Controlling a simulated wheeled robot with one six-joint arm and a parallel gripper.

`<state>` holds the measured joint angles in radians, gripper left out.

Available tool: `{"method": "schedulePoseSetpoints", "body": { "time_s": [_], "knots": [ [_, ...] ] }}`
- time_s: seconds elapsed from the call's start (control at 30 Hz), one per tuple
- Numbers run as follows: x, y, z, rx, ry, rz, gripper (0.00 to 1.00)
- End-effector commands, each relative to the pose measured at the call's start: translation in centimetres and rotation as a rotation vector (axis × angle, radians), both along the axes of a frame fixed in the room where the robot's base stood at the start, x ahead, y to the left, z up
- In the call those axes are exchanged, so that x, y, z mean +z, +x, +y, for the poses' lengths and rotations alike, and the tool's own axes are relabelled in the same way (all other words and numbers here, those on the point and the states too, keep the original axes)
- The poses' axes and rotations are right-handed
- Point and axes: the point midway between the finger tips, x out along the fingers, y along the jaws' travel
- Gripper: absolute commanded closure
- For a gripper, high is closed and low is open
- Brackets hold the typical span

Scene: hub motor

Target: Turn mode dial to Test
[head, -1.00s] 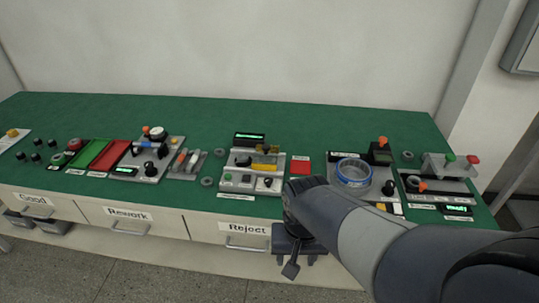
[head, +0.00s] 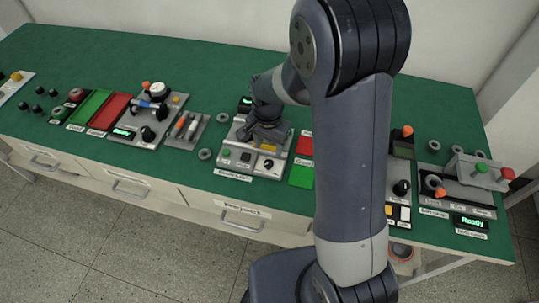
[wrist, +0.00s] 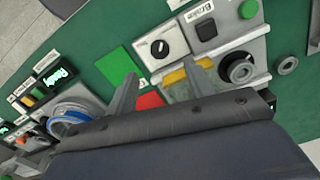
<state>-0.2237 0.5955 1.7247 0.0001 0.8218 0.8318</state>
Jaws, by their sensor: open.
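A black rotary knob with a white pointer line on a pale panel shows in the wrist view (wrist: 160,48) and, small, at the front right of the middle station in the head view (head: 268,164). It looks like a mode dial, but I cannot read its position labels. My gripper (head: 264,136) hangs over this middle station. In the wrist view its two fingers (wrist: 160,72) are spread apart with nothing gripped between them. The knob lies just beyond the fingertips, apart from them. Other black knobs stand on the left station (head: 148,134) and the right station (head: 401,188).
A green button (wrist: 248,9), a black switch (wrist: 206,30) and a dark round part (wrist: 238,69) sit beside the knob. A yellow part (wrist: 176,76) lies near the fingers. Green (wrist: 122,63) and red pads are alongside. A blue ring (wrist: 68,117) stands at lower left.

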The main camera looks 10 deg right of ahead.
Motion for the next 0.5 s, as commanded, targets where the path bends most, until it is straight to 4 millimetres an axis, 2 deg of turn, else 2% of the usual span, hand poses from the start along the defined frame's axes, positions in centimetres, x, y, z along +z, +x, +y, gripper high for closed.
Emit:
{"method": "schedulePoseSetpoints", "body": {
  "time_s": [0.1, 0.3, 0.5],
  "knots": [
    [-2.2, -0.1, 0.0, 0.000, -0.001, 0.006, 0.50],
    [-5.3, -0.1, -0.1, 0.000, -0.001, 0.006, 0.50],
    [-7.1, 0.0, 0.0, 0.001, 0.000, 0.001, 0.50]
  ]
}}
